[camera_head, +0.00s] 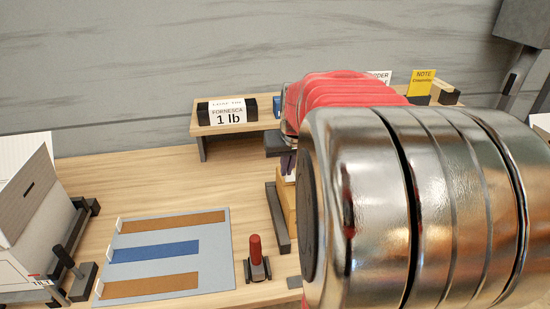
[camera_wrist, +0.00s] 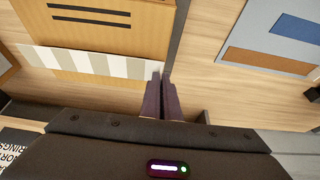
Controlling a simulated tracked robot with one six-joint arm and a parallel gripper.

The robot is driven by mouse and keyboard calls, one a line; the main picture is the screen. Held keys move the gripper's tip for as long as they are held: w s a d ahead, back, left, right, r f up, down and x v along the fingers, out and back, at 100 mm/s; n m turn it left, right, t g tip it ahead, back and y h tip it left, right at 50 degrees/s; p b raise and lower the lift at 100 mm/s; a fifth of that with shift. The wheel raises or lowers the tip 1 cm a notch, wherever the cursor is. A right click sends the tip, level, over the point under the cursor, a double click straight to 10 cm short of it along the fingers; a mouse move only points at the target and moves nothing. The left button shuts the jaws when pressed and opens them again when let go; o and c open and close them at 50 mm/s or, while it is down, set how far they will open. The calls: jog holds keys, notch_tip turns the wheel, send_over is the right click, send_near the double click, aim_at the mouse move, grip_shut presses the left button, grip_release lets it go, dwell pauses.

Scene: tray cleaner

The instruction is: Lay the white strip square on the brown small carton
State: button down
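The brown small carton (camera_wrist: 140,30) with dark printed lines fills the upper left of the wrist view. In the head view only a sliver of the carton (camera_head: 287,200) shows beside my arm. The white strip (camera_wrist: 85,62), banded white and beige, runs across the carton's near side and sticks out past its left edge. Its right end meets my fingertips (camera_wrist: 163,76), which are close together and appear to pinch it. I cannot tell whether the strip touches the carton. In the head view my arm hides most of this; a dark purple finger (camera_head: 289,163) shows above the carton.
A grey mat (camera_head: 220,270) with brown and blue bands lies left of the carton. A dark bar (camera_head: 278,218) and a red-handled tool (camera_head: 256,250) stand between them. A white box (camera_head: 30,210) stands far left, and a raised shelf (camera_head: 215,128) holds a label card behind.

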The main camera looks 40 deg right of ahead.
aim_at(286, 179)
jog(key=shift+f, duration=1.6)
jog(key=c, duration=2.5)
grip_release()
jog(key=o, duration=0.6)
jog(key=shift+c, duration=0.2)
jog(key=v, duration=1.3)
jog(key=shift+r, duration=0.3)
jog(key=shift+a, duration=0.1)
